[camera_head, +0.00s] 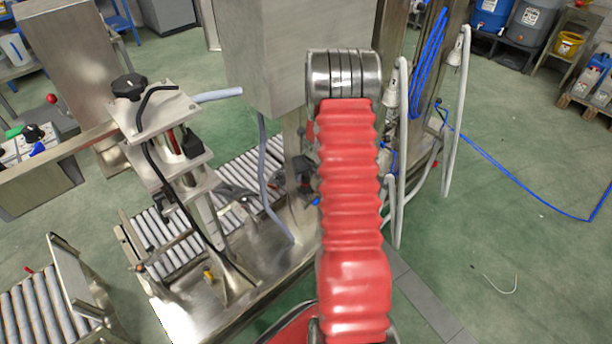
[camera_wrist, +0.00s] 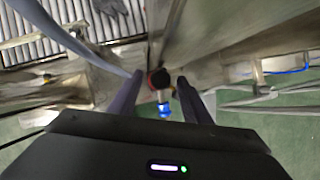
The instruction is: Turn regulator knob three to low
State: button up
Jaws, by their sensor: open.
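My gripper (camera_wrist: 159,80) is open in the wrist view, its two dark fingers pointing away from the camera. A small regulator with a dark red knob (camera_wrist: 159,77) shows in the gap between the fingertips, with a blue part (camera_wrist: 164,108) below it. The fingers look apart from it; the depth between them is unclear. I cannot tell which knob is number three, and no low marking is readable. In the head view my red-sleeved arm hides the gripper and most of this area.
A steel cabinet (camera_head: 290,55) and column stand close to my arm. A roller conveyor (camera_head: 165,240) and a filling fixture with a black knob (camera_head: 129,86) are at left. White hoses (camera_head: 403,150) hang at right. Green floor is open further right.

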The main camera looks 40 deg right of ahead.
jog(key=shift+w+f, duration=0.1)
jog(key=shift+f, duration=0.15)
jog(key=shift+c, duration=0.2)
jog(key=c, duration=1)
jog(key=shift+n, duration=0.7)
jog(key=shift+d+n+y, duration=0.2)
jog(key=shift+n+y, duration=0.6)
jog(key=shift+n, duration=0.6)
jog(key=shift+d+n+y, duration=0.1)
jog(key=shift+n+y, duration=0.6)
jog(key=shift+n, duration=1.2)
jog(key=o, duration=1)
